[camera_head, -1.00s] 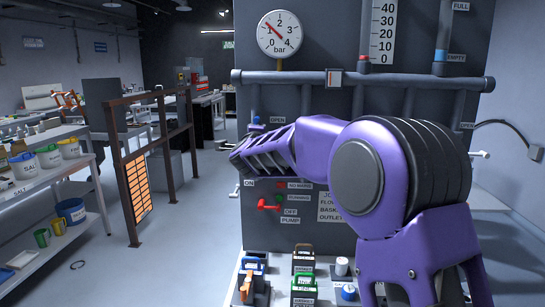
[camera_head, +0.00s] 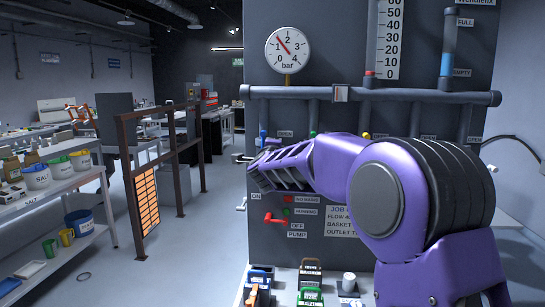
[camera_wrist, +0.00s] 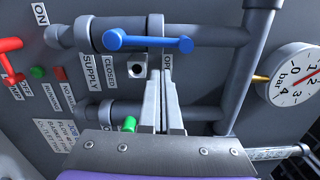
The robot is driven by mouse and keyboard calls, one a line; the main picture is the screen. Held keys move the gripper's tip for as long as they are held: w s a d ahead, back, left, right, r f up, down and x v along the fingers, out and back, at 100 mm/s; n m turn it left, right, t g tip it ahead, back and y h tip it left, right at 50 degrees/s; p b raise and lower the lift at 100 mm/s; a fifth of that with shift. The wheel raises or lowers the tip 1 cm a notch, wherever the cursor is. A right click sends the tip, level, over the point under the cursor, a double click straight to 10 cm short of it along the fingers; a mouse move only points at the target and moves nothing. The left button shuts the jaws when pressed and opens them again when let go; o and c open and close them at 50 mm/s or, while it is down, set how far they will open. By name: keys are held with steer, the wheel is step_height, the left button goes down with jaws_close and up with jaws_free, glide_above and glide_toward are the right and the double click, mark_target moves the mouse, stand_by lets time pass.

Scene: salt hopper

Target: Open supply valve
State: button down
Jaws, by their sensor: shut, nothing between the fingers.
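The supply valve's blue handle (camera_wrist: 150,42) lies along its grey pipe in the wrist view, beside a SUPPLY label (camera_wrist: 92,72). A CLOSED label (camera_wrist: 110,70) and a partly hidden OPEN label (camera_wrist: 167,62) are next to it. My gripper (camera_wrist: 160,76) is shut and empty. Its fingertips are just below the handle in the wrist picture; I cannot tell whether they touch it. In the head view a small blue part (camera_head: 262,134) shows above my forearm, which hides much of the valve area.
A pressure gauge (camera_head: 288,50) is on the panel. A green handle (camera_wrist: 129,124) is close to my fingers. A red pump handle (camera_head: 275,218) is lower down. Small containers (camera_head: 311,276) stand in front; a shelf (camera_head: 60,182) is at left.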

steer(key=s+d+b, duration=0.1)
steer(key=s+b, duration=0.1)
steer(key=s, duration=0.8)
steer(key=shift+s+d, duration=0.2)
steer(key=shift+d, duration=0.1)
